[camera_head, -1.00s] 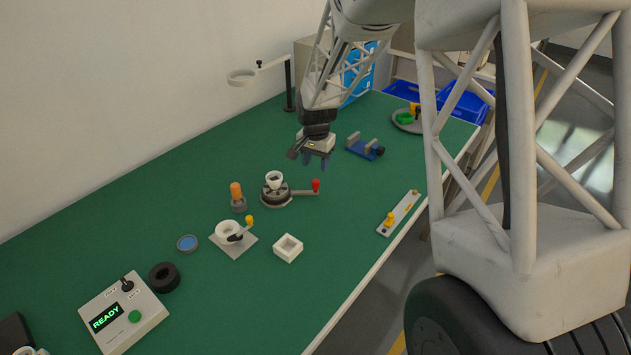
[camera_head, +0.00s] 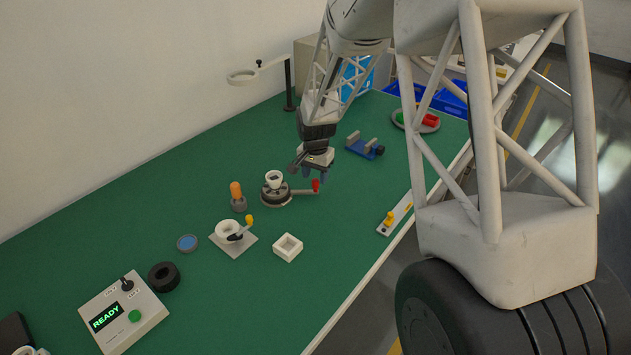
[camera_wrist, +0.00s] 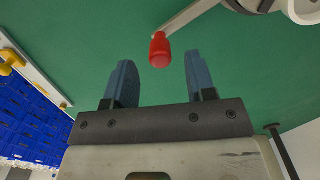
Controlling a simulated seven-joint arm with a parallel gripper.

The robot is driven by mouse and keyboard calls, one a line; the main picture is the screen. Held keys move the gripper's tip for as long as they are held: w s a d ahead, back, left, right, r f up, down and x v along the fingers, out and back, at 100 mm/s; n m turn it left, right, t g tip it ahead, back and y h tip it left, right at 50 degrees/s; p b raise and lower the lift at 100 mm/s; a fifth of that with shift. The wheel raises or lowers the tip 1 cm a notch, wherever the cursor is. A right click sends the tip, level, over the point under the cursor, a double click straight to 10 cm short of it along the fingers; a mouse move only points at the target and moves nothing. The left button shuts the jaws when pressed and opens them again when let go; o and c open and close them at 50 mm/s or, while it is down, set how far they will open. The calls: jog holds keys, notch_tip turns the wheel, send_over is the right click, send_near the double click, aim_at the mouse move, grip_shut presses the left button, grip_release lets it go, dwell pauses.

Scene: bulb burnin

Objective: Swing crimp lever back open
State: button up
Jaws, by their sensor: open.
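The crimp lever (camera_head: 302,191) is a grey arm with a red knob (camera_head: 316,185) at its end. It points right from a round grey base (camera_head: 275,196) that holds a white cup-like piece (camera_head: 274,178). My gripper (camera_head: 316,176) is open just above and behind the knob in the head view. In the wrist view the red knob (camera_wrist: 160,50) lies in line with the gap between the two blue fingers of my gripper (camera_wrist: 158,72), beyond their tips. The lever arm (camera_wrist: 187,17) runs up to the right from it. Contact is not visible.
A blue clamp fixture (camera_head: 365,147) stands behind my gripper. A white plate with a yellow-handled lever (camera_head: 235,235), an orange-topped post (camera_head: 237,195) and a white square box (camera_head: 288,247) are in front. A strip with a yellow piece (camera_head: 394,218) lies near the table's right edge.

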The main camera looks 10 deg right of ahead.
aim_at(315, 180)
jog(key=shift+f, duration=1.5)
grip_shut()
